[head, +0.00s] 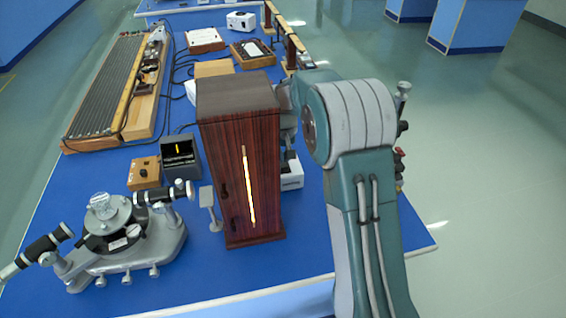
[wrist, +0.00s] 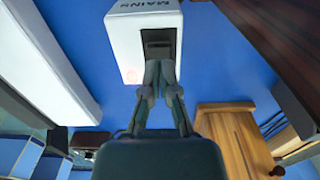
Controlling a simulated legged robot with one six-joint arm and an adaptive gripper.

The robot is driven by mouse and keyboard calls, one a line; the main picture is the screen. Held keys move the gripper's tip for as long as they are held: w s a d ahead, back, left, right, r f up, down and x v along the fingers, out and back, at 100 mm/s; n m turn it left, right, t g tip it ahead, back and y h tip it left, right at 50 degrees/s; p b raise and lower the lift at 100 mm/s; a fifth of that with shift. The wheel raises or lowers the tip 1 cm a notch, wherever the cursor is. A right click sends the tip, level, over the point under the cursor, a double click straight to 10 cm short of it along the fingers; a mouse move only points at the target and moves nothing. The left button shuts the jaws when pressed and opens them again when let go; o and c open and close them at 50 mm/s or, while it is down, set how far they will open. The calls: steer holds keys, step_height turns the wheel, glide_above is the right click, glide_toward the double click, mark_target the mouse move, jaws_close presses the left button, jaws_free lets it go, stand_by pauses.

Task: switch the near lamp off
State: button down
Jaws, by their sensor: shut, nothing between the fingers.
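The near lamp is a tall dark wooden housing (head: 240,165) with a bright lit slit (head: 249,190), upright on the blue bench. A white box (wrist: 125,45) marked MAINS fills the upper middle of the wrist view, with a dark switch recess (wrist: 160,42) and a faint reddish glow on its face. A white box (head: 292,174) shows partly behind the lamp in the head view. My gripper (wrist: 160,68) is shut and empty, its fingertips at the lower end of the switch recess; I cannot tell whether they touch it. In the head view the lamp housing and my arm hide most of it.
A spectrometer (head: 125,235) stands left of the lamp, with a small dark display box (head: 180,157) behind it. A wooden block (wrist: 235,140) lies right of my gripper in the wrist view. Other instruments crowd the bench's far part.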

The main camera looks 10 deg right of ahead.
mark_target(284, 165)
steer(key=shift+f, duration=1.1)
stand_by(0.6)
steer(key=shift+r, duration=3.55)
steer(key=shift+r, duration=0.1)
steer(key=s+r+t, duration=0.2)
steer(key=s+r, duration=0.5)
steer(key=s, duration=0.5)
steer(key=s+r+t, duration=0.2)
steer(key=s+r, duration=0.6)
steer(key=s, duration=0.4)
steer(key=s+f+t, duration=0.1)
steer(key=s+f, duration=0.1)
steer(key=s, duration=0.7)
steer(key=shift+t, duration=0.3)
